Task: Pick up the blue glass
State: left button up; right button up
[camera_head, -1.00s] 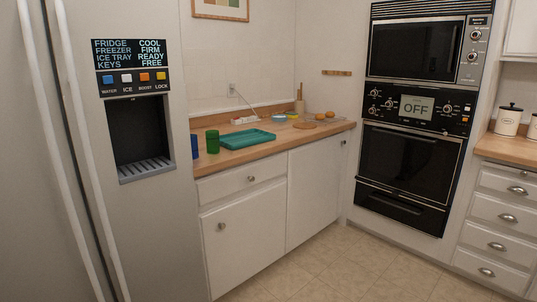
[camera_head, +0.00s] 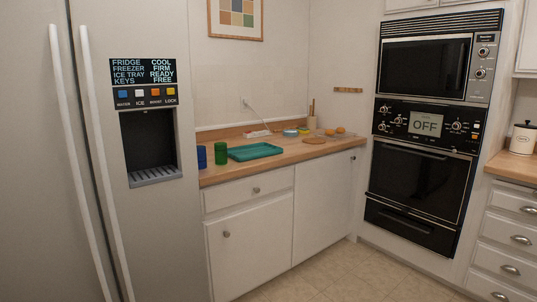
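The blue glass (camera_head: 201,157) stands upright at the left end of the wooden counter, close to the fridge side. A green glass (camera_head: 221,153) stands just to its right. Neither of my grippers is in the camera view, so their state does not show.
A teal tray (camera_head: 255,151) lies right of the glasses on the counter (camera_head: 290,157). Small items and a round board (camera_head: 314,140) lie farther back. The fridge (camera_head: 150,230) stands left, the wall ovens (camera_head: 420,150) right. The tiled floor (camera_head: 345,275) in front is clear.

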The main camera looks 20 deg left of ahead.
aim_at(201, 152)
jog(key=z, duration=0.3)
jog(key=i, duration=0.95)
jog(key=u, duration=0.8)
jog(key=i, duration=0.75)
jog(key=u, duration=0.75)
